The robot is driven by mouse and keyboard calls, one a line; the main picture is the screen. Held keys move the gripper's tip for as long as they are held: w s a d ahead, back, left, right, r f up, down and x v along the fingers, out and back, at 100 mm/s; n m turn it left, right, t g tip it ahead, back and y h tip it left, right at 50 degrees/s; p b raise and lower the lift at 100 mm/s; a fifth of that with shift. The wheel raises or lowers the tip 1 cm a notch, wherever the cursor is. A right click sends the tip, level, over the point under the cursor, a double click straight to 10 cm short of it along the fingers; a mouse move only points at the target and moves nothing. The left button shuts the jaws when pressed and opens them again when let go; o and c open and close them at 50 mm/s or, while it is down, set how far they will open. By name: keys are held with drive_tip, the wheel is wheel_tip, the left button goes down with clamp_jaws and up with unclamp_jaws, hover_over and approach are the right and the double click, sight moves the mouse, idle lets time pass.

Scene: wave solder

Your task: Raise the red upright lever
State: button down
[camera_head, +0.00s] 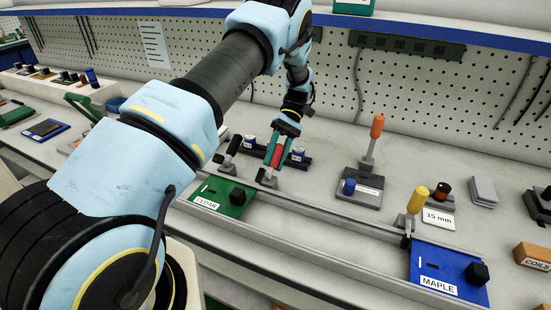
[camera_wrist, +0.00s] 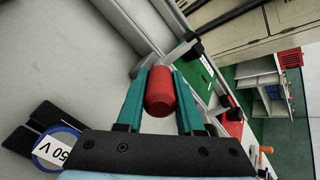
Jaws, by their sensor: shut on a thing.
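The red lever (camera_head: 275,157) stands nearly upright from a small grey base (camera_head: 267,178) on the bench, behind the green CEDAR block. My gripper (camera_head: 276,154) is around its red handle, with a green finger on either side. In the wrist view the red handle (camera_wrist: 160,92) sits between the two green fingers of my gripper (camera_wrist: 160,85), which are shut on it. The grey foot of the lever shows beyond the fingertips.
The green CEDAR block (camera_head: 224,197) and a black-handled lever (camera_head: 231,153) are close by at left. A grey rail (camera_head: 320,227) runs to the blue MAPLE block (camera_head: 449,272). An orange-handled lever (camera_head: 374,135) and a yellow-handled lever (camera_head: 417,199) stand at right.

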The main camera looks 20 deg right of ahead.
sight(275, 151)
drive_tip(key=shift+w+f+g+y+b, duration=0.15)
drive_tip(key=shift+f+g+y+b, duration=0.15)
drive_tip(key=shift+g, duration=0.1)
idle(0.3)
drive_tip(key=c, duration=0.5)
unclamp_jaws()
drive_tip(key=shift+d, duration=0.1)
drive_tip(key=shift+c, duration=0.2)
drive_tip(key=shift+r, duration=0.15)
wheel_tip(275, 151, up, 10)
drive_tip(key=b, duration=0.3)
